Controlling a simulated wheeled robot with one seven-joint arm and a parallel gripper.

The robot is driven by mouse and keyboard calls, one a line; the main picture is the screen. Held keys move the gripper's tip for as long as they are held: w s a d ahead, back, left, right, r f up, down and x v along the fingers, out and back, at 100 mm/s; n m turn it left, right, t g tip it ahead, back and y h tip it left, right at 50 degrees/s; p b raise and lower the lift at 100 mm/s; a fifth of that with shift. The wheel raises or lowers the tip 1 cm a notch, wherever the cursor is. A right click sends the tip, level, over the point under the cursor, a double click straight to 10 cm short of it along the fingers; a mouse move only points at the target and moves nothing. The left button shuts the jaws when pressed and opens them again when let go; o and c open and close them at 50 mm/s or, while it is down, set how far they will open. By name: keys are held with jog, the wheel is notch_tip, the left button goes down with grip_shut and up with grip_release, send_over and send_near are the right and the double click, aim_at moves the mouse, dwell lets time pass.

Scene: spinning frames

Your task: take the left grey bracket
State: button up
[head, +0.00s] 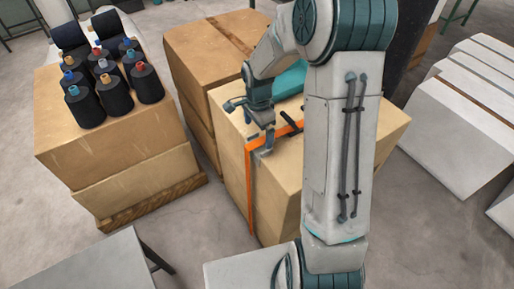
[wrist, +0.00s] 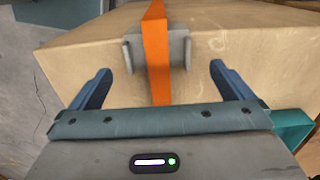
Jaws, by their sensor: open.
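A grey bracket (wrist: 180,48) sits at the top edge of a cardboard box, with an orange strap (wrist: 157,50) running over its middle. In the head view the grey bracket (head: 264,153) shows small at the box's near edge, below my gripper (head: 250,122). My gripper is open, its two blue-grey fingers spread on either side of the bracket in the wrist view (wrist: 160,70). The fingertips appear short of the bracket, with nothing between them. I see only this one grey bracket clearly; my arm hides part of the box top.
The strapped box (head: 233,165) stands beside a taller box stack (head: 205,50). A black bar (head: 291,122) and a teal object (head: 291,80) lie on its top. Boxes at left carry several dark thread cones (head: 86,106). A grey table (head: 90,262) is at front left.

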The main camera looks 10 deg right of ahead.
aim_at(258, 147)
jog(key=shift+s+f+p, duration=0.15)
jog(key=shift+f+p, duration=0.25)
jog(key=shift+f, duration=2.3)
jog(key=shift+c, duration=0.3)
jog(key=c, duration=0.9)
